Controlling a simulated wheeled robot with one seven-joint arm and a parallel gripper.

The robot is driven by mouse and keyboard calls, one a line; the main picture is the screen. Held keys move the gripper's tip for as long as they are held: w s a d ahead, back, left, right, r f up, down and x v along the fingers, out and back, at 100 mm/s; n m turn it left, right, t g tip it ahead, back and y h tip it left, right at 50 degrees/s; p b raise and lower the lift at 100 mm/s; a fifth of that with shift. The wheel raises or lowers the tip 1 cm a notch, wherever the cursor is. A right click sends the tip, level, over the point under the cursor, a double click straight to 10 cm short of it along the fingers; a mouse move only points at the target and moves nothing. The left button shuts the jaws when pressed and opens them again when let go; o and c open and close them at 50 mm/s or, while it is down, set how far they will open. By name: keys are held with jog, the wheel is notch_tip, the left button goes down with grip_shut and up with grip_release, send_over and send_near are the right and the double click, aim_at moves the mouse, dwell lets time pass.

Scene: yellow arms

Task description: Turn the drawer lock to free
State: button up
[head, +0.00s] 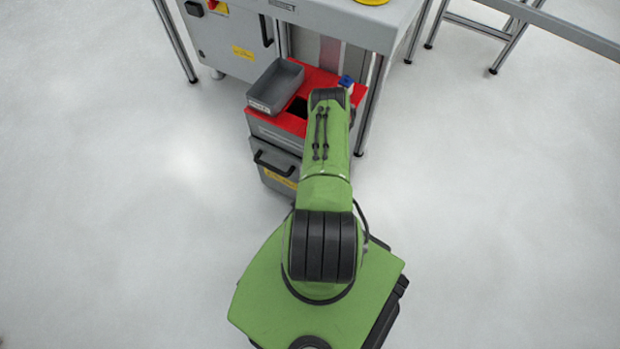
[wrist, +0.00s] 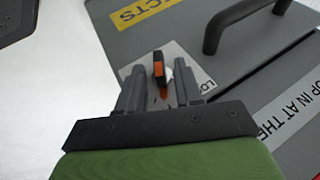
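A white label (wrist: 205,80) beside the lock is partly covered by the right finger. The grey drawer front (wrist: 185,38) has a dark handle (wrist: 222,28). In the head view the drawer cabinet (head: 275,184) stands in front of me, and my arm hides the lock and gripper.
A grey bin (head: 275,82) and a small blue-and-white item (head: 346,82) rest on the cabinet's red top (head: 322,78). A grey workbench (head: 340,18) stands behind. The floor (head: 120,250) to the left and right is clear.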

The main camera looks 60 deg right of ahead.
grip_shut()
jog(key=shift+s+f+m+t+p, duration=0.15)
jog(key=shift+s+m+t+p, duration=0.05)
jog(key=shift+t+p, duration=0.85)
jog(key=shift+s+f+m+t+p, duration=0.15)
jog(key=shift+s+m+t+p, duration=0.05)
jog(key=shift+t+p, duration=0.8)
jog(key=shift+o, duration=0.7)
grip_release()
jog(key=shift+r, duration=0.1)
